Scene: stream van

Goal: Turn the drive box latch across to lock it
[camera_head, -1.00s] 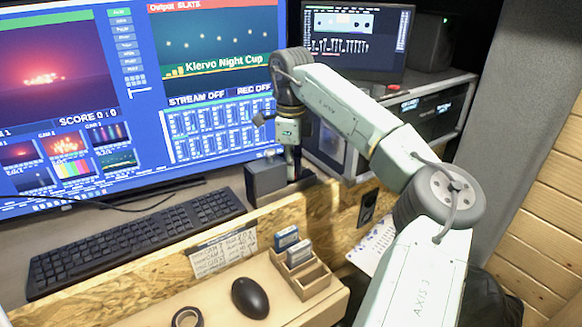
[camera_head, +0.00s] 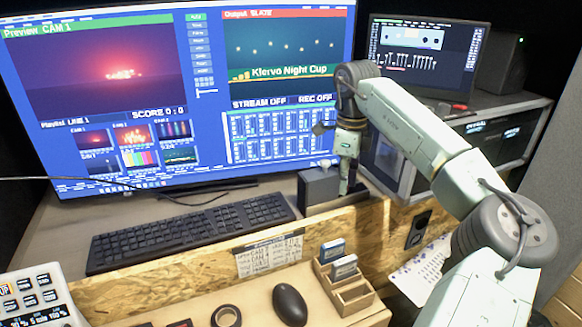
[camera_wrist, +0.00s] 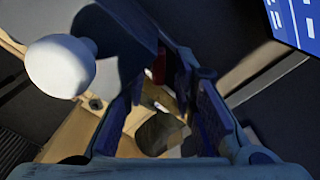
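The drive box, a dark grey block (camera_head: 318,188), stands on the desk below the big screen, with a small pale piece on its top. My gripper (camera_head: 346,185) points down close beside its right side; I cannot tell whether they touch. In the wrist view, a white round knob (camera_wrist: 60,66) shows at left, in front of a dark grey surface. My gripper's two fingers (camera_wrist: 160,85) stand apart there, with no object clearly held between them. A small red piece (camera_wrist: 159,65) shows near the fingertips. The latch's position is not clear.
A keyboard (camera_head: 185,233) lies left of the box. A wooden ledge in front holds a mouse (camera_head: 290,304), tape roll (camera_head: 226,316) and card holder (camera_head: 345,290). The big screen (camera_head: 180,90) is close behind, and a rack case (camera_head: 500,135) stands at right.

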